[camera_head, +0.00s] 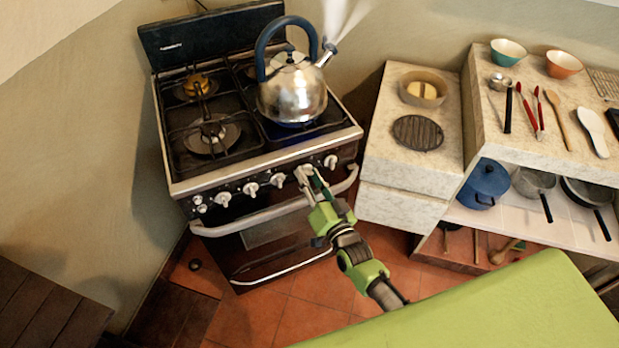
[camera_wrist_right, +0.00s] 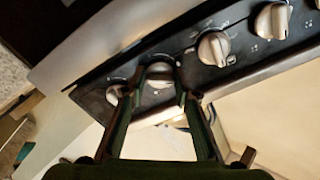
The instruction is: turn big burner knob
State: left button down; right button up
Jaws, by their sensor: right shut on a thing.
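The stove (camera_head: 265,160) has a row of white knobs along its front panel. My right gripper (camera_head: 308,178) reaches the panel from the front. It is shut on the second knob from the right, which shows between its fingers in the right wrist view (camera_wrist_right: 160,73). The rightmost knob (camera_head: 331,162) is free, close beside the gripper. Other free knobs (camera_head: 278,180) sit to the left. A steel kettle (camera_head: 292,95) stands on the front right burner, with blue flame (camera_head: 290,125) under it and steam at its spout. I cannot tell which knob serves the big burner. My left gripper is not in view.
The oven handle (camera_head: 240,222) runs just below the knobs, close to my right gripper. A counter (camera_head: 440,170) with a bowl and a grill plate stands right of the stove. Farther right, a shelf unit (camera_head: 470,110) holds utensils, bowls and pots. Open tiled floor (camera_head: 310,295) lies in front.

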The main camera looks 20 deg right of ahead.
jog(key=m+b, duration=0.3)
jog(key=m, duration=0.8)
dwell(0.7)
jog(key=o, duration=1.1)
jog(key=shift+c, duration=0.2)
jog(key=shift+s, duration=0.1)
jog(key=s+d, duration=0.1)
jog(key=s, duration=1)
jog(key=shift+s+d, duration=0.2)
jog(key=shift+s, duration=0.2)
